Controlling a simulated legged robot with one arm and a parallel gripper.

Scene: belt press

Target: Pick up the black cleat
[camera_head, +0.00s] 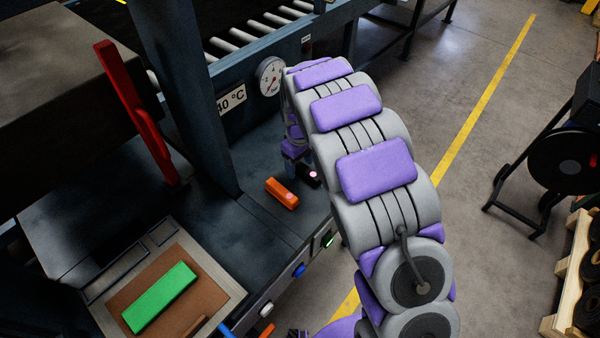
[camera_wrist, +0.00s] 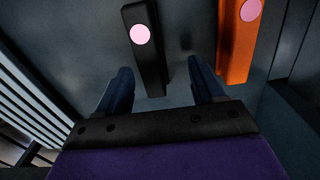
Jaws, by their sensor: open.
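The black cleat (camera_wrist: 148,58) is a dark bar with a pink dot near its far end. In the wrist view its near end lies between the two fingers of my gripper (camera_wrist: 162,76), with gaps on both sides. My gripper is open and empty. In the head view the black cleat (camera_head: 307,178) shows only in part beside my gripper (camera_head: 292,168), on the dark bench; my arm hides much of the gripper.
An orange cleat (camera_head: 282,193) with a pink dot lies just left of the black one; in the wrist view it (camera_wrist: 236,45) is right of the fingers. A gauge (camera_head: 270,77) and dark press frame stand behind. A green block (camera_head: 160,297) lies on a brown board at lower left.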

